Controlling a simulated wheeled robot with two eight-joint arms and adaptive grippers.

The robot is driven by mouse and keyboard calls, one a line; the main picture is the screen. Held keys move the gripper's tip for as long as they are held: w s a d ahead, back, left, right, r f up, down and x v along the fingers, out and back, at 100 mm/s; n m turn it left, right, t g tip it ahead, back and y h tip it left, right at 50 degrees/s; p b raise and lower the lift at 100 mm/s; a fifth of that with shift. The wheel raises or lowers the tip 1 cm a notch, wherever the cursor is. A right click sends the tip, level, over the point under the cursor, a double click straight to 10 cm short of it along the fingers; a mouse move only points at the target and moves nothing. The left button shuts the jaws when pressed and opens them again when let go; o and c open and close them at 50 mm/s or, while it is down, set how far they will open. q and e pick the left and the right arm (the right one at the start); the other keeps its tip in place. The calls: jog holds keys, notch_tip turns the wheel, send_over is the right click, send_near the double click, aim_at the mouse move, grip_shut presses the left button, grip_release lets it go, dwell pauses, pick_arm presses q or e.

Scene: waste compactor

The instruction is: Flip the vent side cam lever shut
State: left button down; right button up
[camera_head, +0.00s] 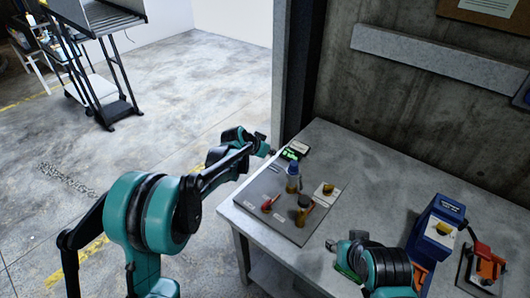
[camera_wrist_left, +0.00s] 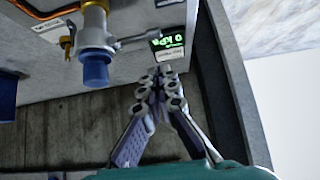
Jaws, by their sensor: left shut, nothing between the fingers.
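A grey panel (camera_head: 258,220) lies on the table with several fittings. A fitting with a blue cap (camera_head: 293,168) stands near its back; the blue cap also shows in the left wrist view (camera_wrist_left: 95,70). A red-handled lever (camera_head: 268,203), an orange and dark fitting (camera_head: 304,209) and a yellow handle on a white plate (camera_head: 327,190) are there too. I cannot tell which is the vent side cam lever. My left gripper (camera_head: 270,148) is shut and empty near the green display; its fingers show in the wrist view (camera_wrist_left: 161,82). My right gripper (camera_head: 343,252) is low, right of the panel, its fingers unclear.
A small green-lit display (camera_head: 294,151) stands at the panel's back edge, also in the wrist view (camera_wrist_left: 167,42). A blue box (camera_head: 436,228) and a red and orange clamp-like device (camera_head: 486,262) stand at right. The table (camera_head: 350,150) is clear behind the panel.

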aim_at(272, 163)
pick_arm(q)
jog(key=shift+w+d+f+b, duration=0.15)
jog(key=shift+f+b, duration=0.1)
jog(key=shift+f, duration=0.9)
jog(key=shift+w+d+f+b, duration=0.1)
jog(key=shift+f+b, duration=0.1)
jog(key=shift+f, duration=0.95)
jog(key=shift+a+f+h+b, duration=0.2)
jog(key=shift+f+h+b, duration=0.1)
jog(key=shift+h, duration=0.1)
jog(key=shift+w+a+f+n+g+h+b, duration=0.2)
jog(key=shift+f+n+g+h+b, duration=0.4)
jog(key=shift+n+h+b, duration=0.1)
jog(key=shift+w+a+f+n+g+h+b, duration=0.15)
jog(key=shift+f+n+g+h+b, duration=0.4)
jog(key=shift+f+h+b, duration=0.35)
jog(key=h+b, duration=0.1)
jog(key=f+n+g+h+b, duration=0.1)
jog(key=f+n+h+b, duration=0.1)
jog(key=shift+s+d+f+b, duration=0.2)
jog(key=shift+f+b, duration=0.05)
jog(key=shift+b, duration=0.1)
jog(key=shift+s+d+f+n+g+h+b, duration=0.1)
jog(key=shift+d+f+n+g+h+b, duration=0.15)
jog(key=shift+f+n+h+b, duration=0.15)
jog(key=shift+s+d+f+n+g+h+b, duration=0.15)
jog(key=shift+n+g+h+b, duration=0.1)
jog(key=shift+h+b, duration=0.25)
jog(key=shift+h, duration=0.3)
jog(key=shift+r, duration=0.15)
